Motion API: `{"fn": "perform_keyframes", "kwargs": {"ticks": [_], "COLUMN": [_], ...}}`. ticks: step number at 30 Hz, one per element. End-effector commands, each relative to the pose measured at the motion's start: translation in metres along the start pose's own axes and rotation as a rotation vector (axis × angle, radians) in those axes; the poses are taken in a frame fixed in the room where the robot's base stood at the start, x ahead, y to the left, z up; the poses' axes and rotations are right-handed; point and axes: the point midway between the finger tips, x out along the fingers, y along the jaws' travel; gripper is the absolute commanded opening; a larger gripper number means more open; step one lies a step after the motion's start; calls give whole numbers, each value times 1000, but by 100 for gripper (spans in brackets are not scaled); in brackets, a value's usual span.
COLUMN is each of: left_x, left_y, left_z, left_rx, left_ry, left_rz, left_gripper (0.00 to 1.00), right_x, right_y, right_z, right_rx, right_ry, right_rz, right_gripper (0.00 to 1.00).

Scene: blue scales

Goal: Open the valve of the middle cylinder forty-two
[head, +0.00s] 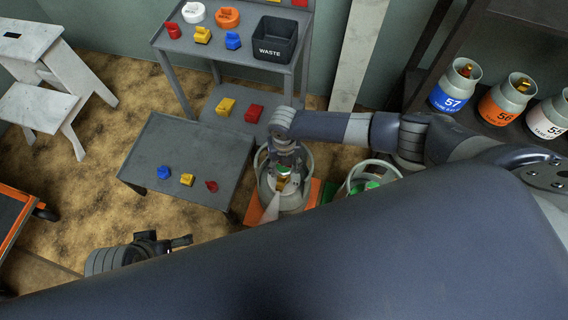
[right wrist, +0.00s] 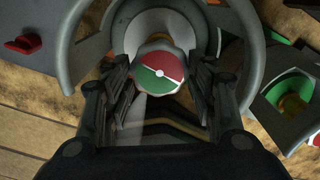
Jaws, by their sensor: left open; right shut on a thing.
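A grey cylinder (head: 292,200) with a raised collar stands on an orange base near the middle of the head view. Its number cannot be read. In the right wrist view its round valve knob (right wrist: 160,82) shows a red part and a green part, split by a white line with a central dot. My right gripper (head: 283,172) reaches down inside the collar and is shut on this knob, one finger on each side. My left gripper (head: 168,242) is open and empty at the lower left, away from the cylinder.
A second cylinder (head: 366,178) with a green top stands close on the right, partly behind my arm. A low grey table (head: 190,150) with small coloured parts stands on the left. A grey cart (head: 230,58) holds a waste bin (head: 276,43). Numbered cylinders (head: 503,100) fill a dark shelf.

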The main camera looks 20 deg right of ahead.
Motion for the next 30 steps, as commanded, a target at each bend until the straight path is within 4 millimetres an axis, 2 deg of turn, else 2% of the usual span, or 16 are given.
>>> {"fn": "perform_keyframes", "kwargs": {"ticks": [17, 18, 20, 30], "left_x": [-3, -2, -2, -1], "left_y": [0, 0, 0, 0], "left_z": [-2, -2, -2, 0], "left_rx": [0, 0, 0, -1], "left_ry": [7, 7, 6, 1], "left_rz": [0, 0, 0, 1], "left_gripper": [72, 72, 72, 72], "right_x": [1, 1, 1, 0], "right_y": [1, 1, 1, 0], "right_z": [-3, -3, -3, -1], "right_rx": [-33, -33, -33, -31], "right_ry": [5, 5, 5, 1], "right_rz": [2, 2, 2, 0], "right_gripper": [28, 59, 72, 72]}}
